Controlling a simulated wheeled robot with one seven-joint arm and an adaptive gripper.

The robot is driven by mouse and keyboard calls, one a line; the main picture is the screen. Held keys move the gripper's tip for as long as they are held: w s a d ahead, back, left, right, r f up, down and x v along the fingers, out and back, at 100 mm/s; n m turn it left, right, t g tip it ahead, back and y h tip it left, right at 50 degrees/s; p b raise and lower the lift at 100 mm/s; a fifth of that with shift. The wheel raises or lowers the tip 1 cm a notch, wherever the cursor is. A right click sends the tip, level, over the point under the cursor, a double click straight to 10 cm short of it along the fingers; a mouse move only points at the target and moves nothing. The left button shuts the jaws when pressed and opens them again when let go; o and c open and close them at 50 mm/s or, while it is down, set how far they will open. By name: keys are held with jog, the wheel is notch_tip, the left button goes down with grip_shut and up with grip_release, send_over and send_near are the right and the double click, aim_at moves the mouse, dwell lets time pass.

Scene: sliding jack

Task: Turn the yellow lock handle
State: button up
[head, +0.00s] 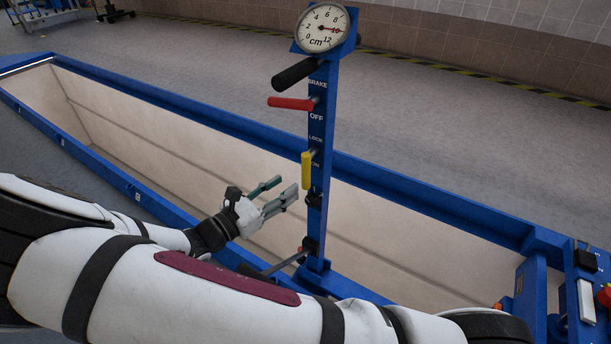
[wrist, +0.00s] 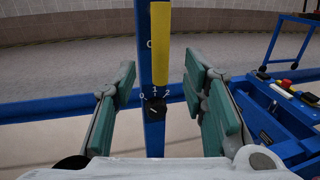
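The yellow lock handle (head: 307,170) hangs on the blue post (head: 319,130), beside the LOCK and ON labels. In the wrist view the yellow handle (wrist: 162,46) points straight up and down, above a black rotary knob (wrist: 155,108) marked 0, 1, 2. My gripper (head: 281,194) is to the left of the post in the head view, a little lower than the handle. In the wrist view its green-padded fingers (wrist: 165,95) are spread wide on both sides of the post, with nothing between them touching the pads. The gripper is open and empty.
A red brake handle (head: 290,103) and a black lever (head: 295,72) stick out left, higher on the post, below a round cm gauge (head: 323,28). A lower lever (head: 285,262) is near the post's base. Controls (head: 587,300) sit at right.

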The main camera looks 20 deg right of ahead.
aim_at(303, 175)
jog(key=b+x, duration=0.2)
jog(key=x, duration=0.6)
jog(key=shift+w+d, duration=0.1)
jog(key=shift+d, duration=0.15)
grip_shut()
